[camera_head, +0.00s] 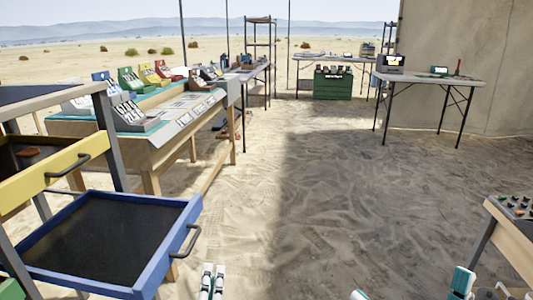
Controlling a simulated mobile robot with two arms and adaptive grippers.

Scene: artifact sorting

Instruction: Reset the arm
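My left gripper (212,281) shows at the bottom edge, left of the middle. Its two white-and-black fingers point forward, side by side and close together, with nothing seen between them. It is over the sandy floor, right of the open blue drawer and apart from it. White and teal parts at the bottom right look like my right arm; no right fingertips can be made out.
An open blue drawer (188,222) and a yellow drawer (88,150) jut out at left. A wooden table (150,150) with colored bins stands behind. A table edge (510,235) is at right. Folding tables (430,82) and a green crate (333,84) stand far back. The middle floor is clear.

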